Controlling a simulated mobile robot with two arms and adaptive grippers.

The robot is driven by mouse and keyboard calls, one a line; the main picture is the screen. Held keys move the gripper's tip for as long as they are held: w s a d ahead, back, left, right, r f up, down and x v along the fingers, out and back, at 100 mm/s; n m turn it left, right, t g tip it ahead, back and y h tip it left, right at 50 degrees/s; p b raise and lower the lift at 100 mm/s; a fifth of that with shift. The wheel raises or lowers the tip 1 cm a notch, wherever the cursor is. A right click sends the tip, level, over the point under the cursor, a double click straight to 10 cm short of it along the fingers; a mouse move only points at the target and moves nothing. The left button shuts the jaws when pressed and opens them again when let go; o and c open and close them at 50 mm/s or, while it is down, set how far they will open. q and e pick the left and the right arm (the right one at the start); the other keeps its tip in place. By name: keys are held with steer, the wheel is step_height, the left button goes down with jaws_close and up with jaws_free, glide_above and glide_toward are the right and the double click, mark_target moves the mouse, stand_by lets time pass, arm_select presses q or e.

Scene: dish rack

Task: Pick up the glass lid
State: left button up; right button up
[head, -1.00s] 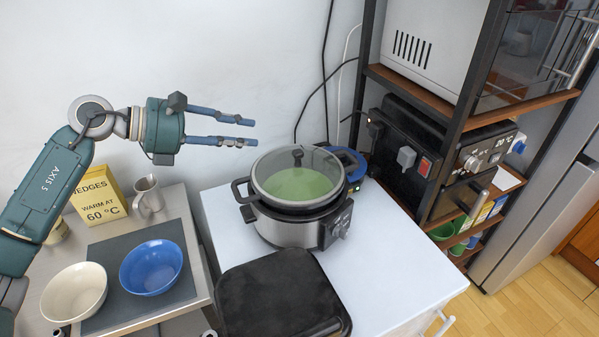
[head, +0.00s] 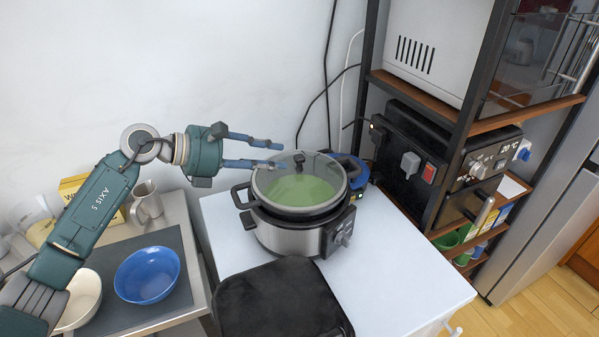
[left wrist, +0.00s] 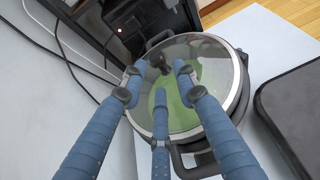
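The glass lid (head: 320,192) lies on a steel pot with black side handles (head: 285,236). It is clear with a metal rim and a dark knob, and green contents show through it. My left gripper (head: 281,155) is open and empty, its blue fingers just left of the knob and above the lid's edge in the head view. In the left wrist view the lid (left wrist: 212,62) fills the middle, and the spread fingertips of my left gripper (left wrist: 158,84) reach over it around the knob. No contact with the knob is clear. My right gripper is not in view.
A black flat appliance (head: 280,300) lies in front of the pot on the white table (head: 400,270). A blue bowl (head: 148,275) and a beige bowl (head: 82,300) are at the left. A dark shelf (head: 455,130) with appliances stands at the right, and cables hang behind the pot.

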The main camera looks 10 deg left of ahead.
mark_target(294, 157)
arm_select(q)
steer(key=p+x, duration=0.2)
steer(key=x, duration=0.1)
steer(key=shift+w+d+r, duration=0.3)
steer(key=shift+w+d, duration=0.05)
steer(key=shift+w+d+f, duration=0.3)
steer(key=shift+d+f, duration=0.05)
steer(key=shift+s+a, duration=0.1)
jaws_close()
steer(key=shift+r, duration=0.15)
